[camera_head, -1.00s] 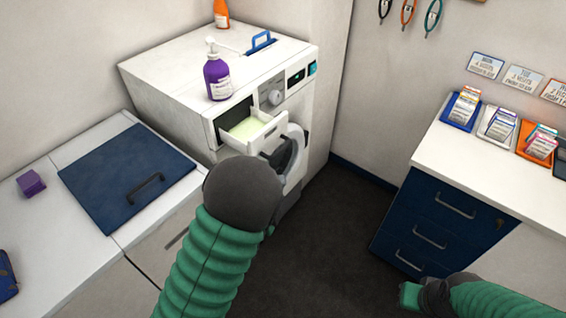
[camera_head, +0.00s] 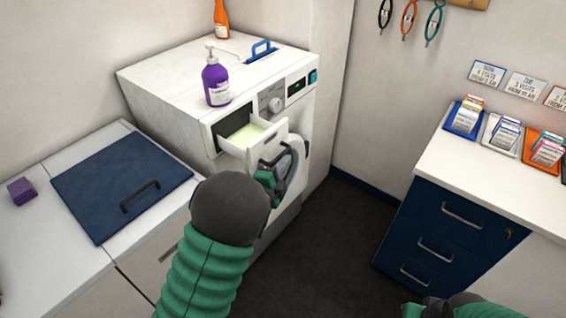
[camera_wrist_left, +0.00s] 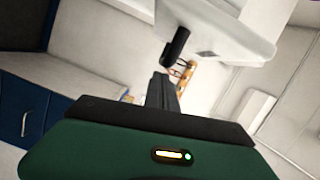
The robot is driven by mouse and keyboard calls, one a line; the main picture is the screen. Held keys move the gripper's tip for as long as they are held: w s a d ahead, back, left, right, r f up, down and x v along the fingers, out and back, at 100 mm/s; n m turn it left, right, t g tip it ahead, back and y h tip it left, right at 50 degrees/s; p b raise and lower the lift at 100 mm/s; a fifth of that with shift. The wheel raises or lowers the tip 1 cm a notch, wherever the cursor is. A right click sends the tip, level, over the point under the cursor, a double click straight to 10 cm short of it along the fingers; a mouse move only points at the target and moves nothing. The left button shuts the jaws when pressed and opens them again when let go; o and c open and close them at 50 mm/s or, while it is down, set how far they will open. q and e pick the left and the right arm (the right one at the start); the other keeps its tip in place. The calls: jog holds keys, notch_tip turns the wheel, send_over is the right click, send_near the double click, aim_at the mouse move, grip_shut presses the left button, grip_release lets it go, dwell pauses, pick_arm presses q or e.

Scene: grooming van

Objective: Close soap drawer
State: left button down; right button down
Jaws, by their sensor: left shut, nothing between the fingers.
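The white soap drawer (camera_head: 262,150) is pulled out of the upper left front of the white washing machine (camera_head: 290,102). Pale green soap (camera_head: 247,136) shows inside it. My left gripper (camera_head: 268,180) is shut and empty, in front of the machine's round door and just below the drawer front. In the left wrist view the closed fingers (camera_wrist_left: 161,92) point toward the drawer's underside (camera_wrist_left: 225,30) and its dark handle (camera_wrist_left: 176,47), with a small gap in the picture. My right gripper (camera_head: 412,311) is at the bottom edge, mostly cut off.
A purple pump bottle (camera_head: 216,82) and an orange bottle (camera_head: 221,18) stand on the machine. A white counter with a blue lid (camera_head: 120,185) is at left. A blue drawer cabinet (camera_head: 445,235) stands at right. Dark floor (camera_head: 325,225) between is clear.

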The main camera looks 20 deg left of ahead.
aim_at(245, 144)
pick_arm(q)
jog(key=shift+w+a+f, duration=0.1)
jog(key=shift+a, duration=0.25)
jog(key=w+a+b, duration=0.1)
jog(key=a, duration=0.3)
jog(key=w+a+b, duration=0.1)
jog(key=w+a, duration=0.1)
jog(key=a, duration=0.3)
jog(key=w+a+b, duration=0.1)
jog(key=a, duration=0.3)
jog(key=shift+w+a, duration=0.35)
jog(key=shift+w, duration=0.05)
jog(key=shift+d+r, duration=0.15)
jog(key=shift+r, duration=0.05)
